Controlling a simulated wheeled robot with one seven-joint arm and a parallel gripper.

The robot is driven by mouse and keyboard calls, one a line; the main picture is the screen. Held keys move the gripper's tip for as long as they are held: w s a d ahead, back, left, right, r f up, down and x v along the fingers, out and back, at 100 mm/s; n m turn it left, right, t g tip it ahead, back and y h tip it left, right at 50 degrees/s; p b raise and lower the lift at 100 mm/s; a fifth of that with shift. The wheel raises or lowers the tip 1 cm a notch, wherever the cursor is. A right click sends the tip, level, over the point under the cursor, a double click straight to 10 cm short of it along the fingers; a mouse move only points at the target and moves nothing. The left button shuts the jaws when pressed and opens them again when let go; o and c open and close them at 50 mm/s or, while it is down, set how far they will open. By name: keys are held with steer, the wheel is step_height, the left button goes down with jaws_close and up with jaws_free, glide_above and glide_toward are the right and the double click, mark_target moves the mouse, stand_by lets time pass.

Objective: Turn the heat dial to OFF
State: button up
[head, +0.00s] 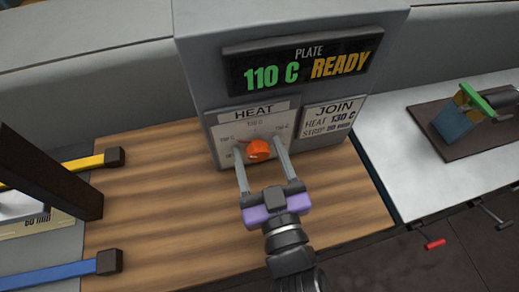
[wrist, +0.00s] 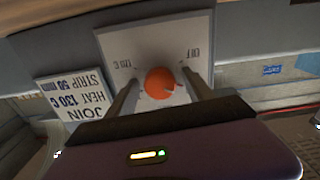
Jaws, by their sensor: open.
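The heat dial is an orange round knob (head: 259,150) on a white panel marked HEAT (head: 226,131), low on the front of a grey machine. In the wrist view the knob (wrist: 160,83) sits between my two fingers, with a small pale mark on its right side. My gripper (head: 260,148) is open, with one finger on each side of the knob. I cannot tell whether either finger touches it. An OFF label (wrist: 193,54) shows upside down in the wrist view. My fingers hide some of the panel's markings.
A display (head: 305,62) above reads PLATE 110 C READY. A JOIN card (head: 331,117) reads HEAT 130 C, STRIP 50 mm. Yellow (head: 85,162) and blue (head: 60,273) bars lie left. A green-and-blue tool (head: 468,112) rests on a dark mat right.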

steer(key=shift+c, duration=0.2)
jaws_close()
steer(key=shift+n, duration=0.4)
steer(key=n+p, duration=0.2)
steer(key=n, duration=0.3)
steer(key=shift+r+n+p, duration=0.15)
steer(key=shift+n+p, duration=0.15)
steer(key=shift+p, duration=0.05)
steer(key=n+p, duration=0.2)
steer(key=n, duration=0.3)
steer(key=shift+w+d, duration=0.1)
steer(key=shift+n, duration=0.4)
steer(key=shift+o, duration=0.2)
jaws_free()
